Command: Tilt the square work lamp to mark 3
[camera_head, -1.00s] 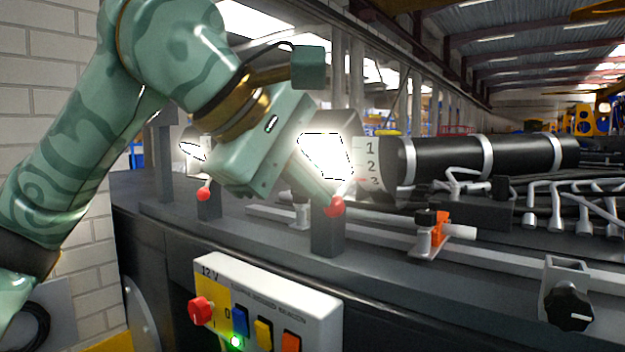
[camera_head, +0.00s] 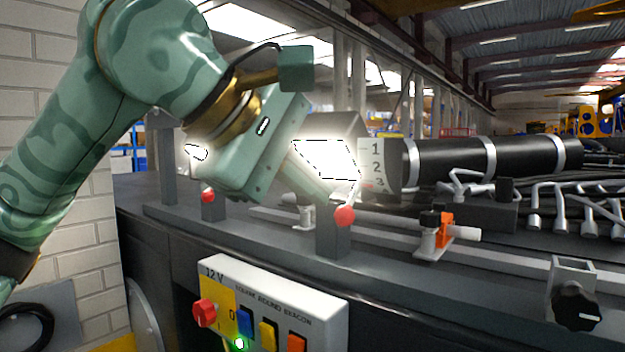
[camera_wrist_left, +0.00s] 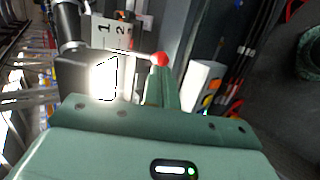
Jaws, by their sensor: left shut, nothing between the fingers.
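The square work lamp (camera_head: 325,158) is lit, its glowing face toward me, on a dark post beside a white plate (camera_head: 376,160) marked 1, 2 and 3. A pale lever with a red ball knob (camera_head: 345,216) hangs at its lower right. My left gripper (camera_head: 328,196) is shut and empty; its fingertips are just left of and above the knob, in front of the lamp's lower edge. In the left wrist view the knob (camera_wrist_left: 160,59) is at the fingertips (camera_wrist_left: 160,72), and the lamp (camera_wrist_left: 103,77) is beside them. I cannot tell if they touch, or which mark is indicated.
A second lit lamp (camera_head: 197,152) with a red knob (camera_head: 208,196) is on the left, partly behind my gripper. A switch box (camera_head: 315,300) is in front below. An orange clamp (camera_head: 442,229) and a black cylinder (camera_head: 455,163) are to the right.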

